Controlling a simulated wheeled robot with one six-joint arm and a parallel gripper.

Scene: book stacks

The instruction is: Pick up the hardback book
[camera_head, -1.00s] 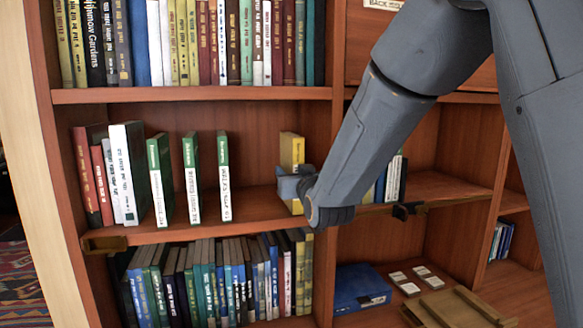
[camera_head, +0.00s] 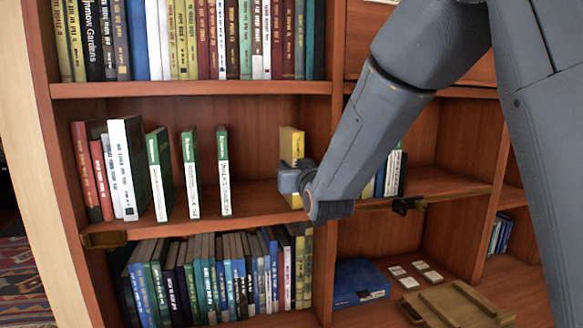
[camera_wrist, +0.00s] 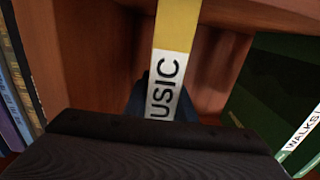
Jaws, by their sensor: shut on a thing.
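The yellow hardback book (camera_head: 291,143) stands upright at the right end of the middle shelf, close to the upright divider. In the wrist view its yellow spine (camera_wrist: 176,28) shows a white label reading "USIC", with the rest of the label hidden. My gripper (camera_head: 289,181) reaches in from the right and is shut on the book at about the middle of its height. The dark gripper body fills the lower part of the wrist view and hides the book's lower part.
Green-and-white books (camera_head: 223,170) stand spaced apart to the left on the same shelf, with a gap before the yellow book. The shelf above (camera_head: 200,90) and a full row of books below (camera_head: 215,275) bound the space. A blue box (camera_head: 360,282) lies lower right.

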